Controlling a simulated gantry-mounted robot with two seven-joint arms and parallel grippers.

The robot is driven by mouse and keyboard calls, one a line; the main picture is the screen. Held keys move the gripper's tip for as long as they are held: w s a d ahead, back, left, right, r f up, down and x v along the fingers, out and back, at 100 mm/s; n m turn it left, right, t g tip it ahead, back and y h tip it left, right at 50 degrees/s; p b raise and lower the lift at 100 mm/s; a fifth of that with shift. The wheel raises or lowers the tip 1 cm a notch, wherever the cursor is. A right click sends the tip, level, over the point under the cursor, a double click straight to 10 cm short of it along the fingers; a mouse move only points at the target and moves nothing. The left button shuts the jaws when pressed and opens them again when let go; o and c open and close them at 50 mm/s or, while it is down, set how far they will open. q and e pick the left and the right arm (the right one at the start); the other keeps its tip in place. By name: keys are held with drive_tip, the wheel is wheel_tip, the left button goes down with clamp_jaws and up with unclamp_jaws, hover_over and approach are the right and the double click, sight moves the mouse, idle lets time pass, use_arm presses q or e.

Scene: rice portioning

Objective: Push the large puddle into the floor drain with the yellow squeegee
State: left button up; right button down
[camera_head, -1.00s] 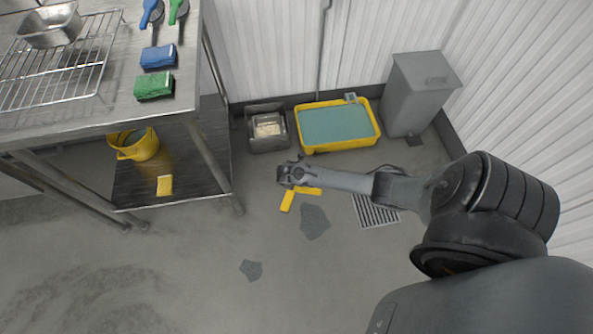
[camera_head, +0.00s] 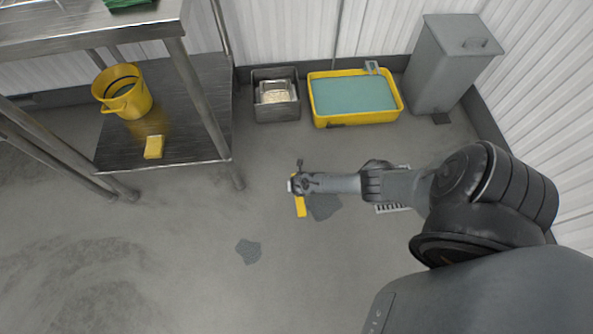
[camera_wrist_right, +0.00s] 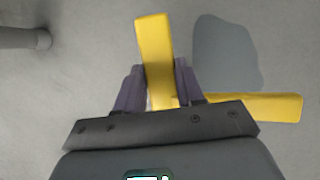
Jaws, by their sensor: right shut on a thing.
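My right gripper (camera_head: 297,185) is shut on the yellow squeegee (camera_head: 300,205), low over the floor. In the right wrist view, one yellow bar of the squeegee (camera_wrist_right: 154,50) passes between the fingers (camera_wrist_right: 157,85) and another extends right. The large grey puddle (camera_head: 324,207) is just right of the squeegee and partly under my arm; it also shows in the right wrist view (camera_wrist_right: 225,52). Whether they touch is unclear. The floor drain (camera_head: 393,209) is farther right, mostly hidden by my right arm. My left gripper is not in view.
A smaller puddle (camera_head: 248,251) lies lower left. A yellow tub of blue-green liquid (camera_head: 318,113), a metal container (camera_head: 262,112) and a grey bin (camera_head: 446,70) stand along the wall. A metal table with a lower shelf (camera_head: 215,135) stands left. Floor at lower left is open.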

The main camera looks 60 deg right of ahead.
wheel_tip(320, 180, down, 8)
drive_tip(key=b, duration=0.7)
drive_tip(key=shift+r, duration=0.1)
drive_tip(key=shift+f, duration=0.5)
drive_tip(key=shift+w+a+f, duration=0.1)
drive_tip(key=shift+f, duration=0.2)
drive_tip(key=shift+s, duration=0.2)
drive_tip(key=shift+s+d, duration=0.1)
drive_tip(key=shift+d, duration=0.15)
drive_tip(key=shift+s+d+f+p, duration=0.1)
drive_tip(key=shift+s+d+p, duration=0.1)
drive_tip(key=shift+s+d, duration=0.4)
drive_tip(key=shift+s+d+f+p, duration=0.1)
drive_tip(key=shift+s+d+p, duration=0.1)
drive_tip(key=shift+s+d, duration=0.4)
drive_tip(key=shift+s+a, duration=0.15)
drive_tip(key=shift+s, duration=0.05)
